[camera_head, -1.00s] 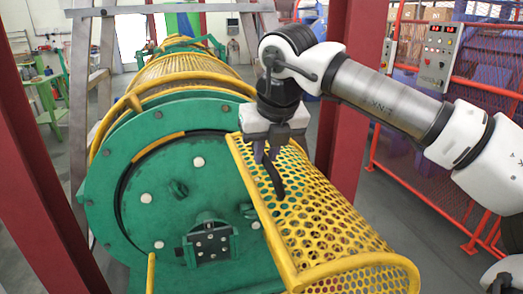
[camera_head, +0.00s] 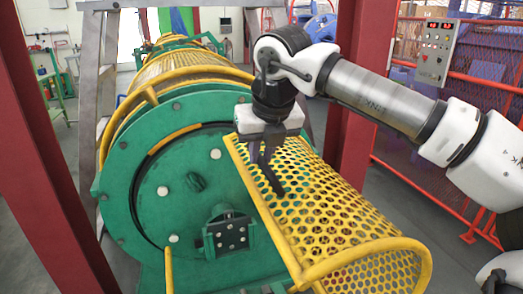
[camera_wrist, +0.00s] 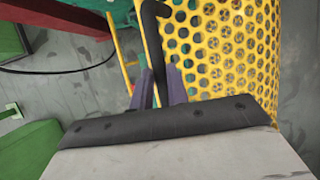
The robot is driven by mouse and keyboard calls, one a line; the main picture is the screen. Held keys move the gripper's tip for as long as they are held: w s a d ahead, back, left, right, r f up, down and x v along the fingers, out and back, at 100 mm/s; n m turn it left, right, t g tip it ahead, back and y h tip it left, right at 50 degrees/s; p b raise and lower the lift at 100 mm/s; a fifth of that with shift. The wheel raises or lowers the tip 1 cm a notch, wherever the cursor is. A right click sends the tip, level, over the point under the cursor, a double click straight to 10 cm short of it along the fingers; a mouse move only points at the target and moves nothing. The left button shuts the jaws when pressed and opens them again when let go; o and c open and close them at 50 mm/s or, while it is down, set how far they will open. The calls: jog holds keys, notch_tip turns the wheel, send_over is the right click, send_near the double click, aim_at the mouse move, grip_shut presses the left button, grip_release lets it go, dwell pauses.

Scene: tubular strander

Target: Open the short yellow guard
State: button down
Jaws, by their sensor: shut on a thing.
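The short yellow guard (camera_head: 345,205) is a curved, perforated cover in front of the round green end plate (camera_head: 150,215) in the head view. It also fills the upper right of the wrist view (camera_wrist: 225,45). A bent black handle (camera_head: 272,180) stands on the guard near its far left edge. In the wrist view the black handle (camera_wrist: 152,35) runs down between my fingers. My gripper (camera_head: 262,158) is shut on this handle; its fingertips (camera_wrist: 160,88) show on both sides of it. What lies under the guard is mostly hidden.
A red post (camera_head: 347,125) stands close behind my arm. A red mesh fence (camera_head: 470,110) with a control box (camera_head: 436,50) is at the right. A long yellow guard (camera_head: 185,72) covers the machine farther back. Grey floor is open at the lower right.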

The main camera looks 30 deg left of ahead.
jog(key=shift+r, duration=0.1)
jog(key=c, duration=1.4)
grip_release()
jog(key=shift+o, duration=0.2)
jog(key=v, duration=1.4)
